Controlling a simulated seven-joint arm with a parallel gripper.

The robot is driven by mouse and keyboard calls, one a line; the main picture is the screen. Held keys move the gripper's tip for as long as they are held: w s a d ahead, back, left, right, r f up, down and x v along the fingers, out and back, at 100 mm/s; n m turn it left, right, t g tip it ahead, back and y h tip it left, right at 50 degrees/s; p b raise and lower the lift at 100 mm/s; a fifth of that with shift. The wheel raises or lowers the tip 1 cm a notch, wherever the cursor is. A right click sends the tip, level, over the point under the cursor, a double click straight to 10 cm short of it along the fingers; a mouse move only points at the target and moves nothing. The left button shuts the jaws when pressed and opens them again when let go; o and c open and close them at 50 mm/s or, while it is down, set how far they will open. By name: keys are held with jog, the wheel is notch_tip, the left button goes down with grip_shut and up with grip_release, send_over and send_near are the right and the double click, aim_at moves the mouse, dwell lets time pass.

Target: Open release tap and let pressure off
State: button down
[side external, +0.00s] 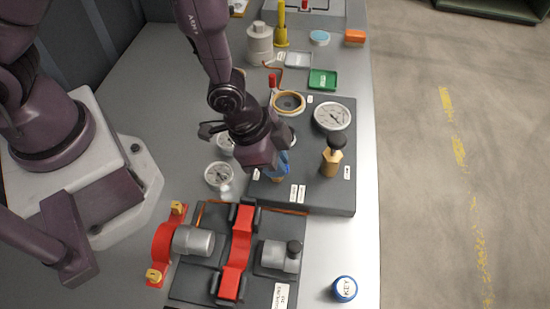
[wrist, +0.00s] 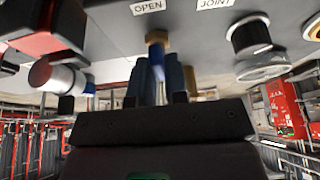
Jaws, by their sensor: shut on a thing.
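The release tap (wrist: 156,40) is a small brass fitting with a blue handle, set in the dark pump panel beside an OPEN label (wrist: 148,7). My gripper (wrist: 157,82) is shut on the blue tap handle (wrist: 157,66), with a finger on either side of it. In the side view, my gripper (side external: 281,160) reaches down over the near left part of the panel (side external: 322,195). There the hand hides most of the tap, and only some blue and brass shows. How far the handle is turned cannot be told.
A brass valve with a black knob (side external: 332,155) and a pressure gauge (side external: 332,117) stand right of my gripper. A red and grey assembly (side external: 238,250) lies in front. A blue KEY cap (side external: 344,289) lies on the bench.

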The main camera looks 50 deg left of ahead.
jog(key=shift+w, duration=0.1)
jog(key=c, duration=1.1)
grip_release()
jog(key=shift+c, duration=0.2)
jog(key=shift+r, duration=0.1)
jog(key=v, duration=1.2)
jog(key=shift+r, duration=0.35)
jog(key=shift+a, duration=0.1)
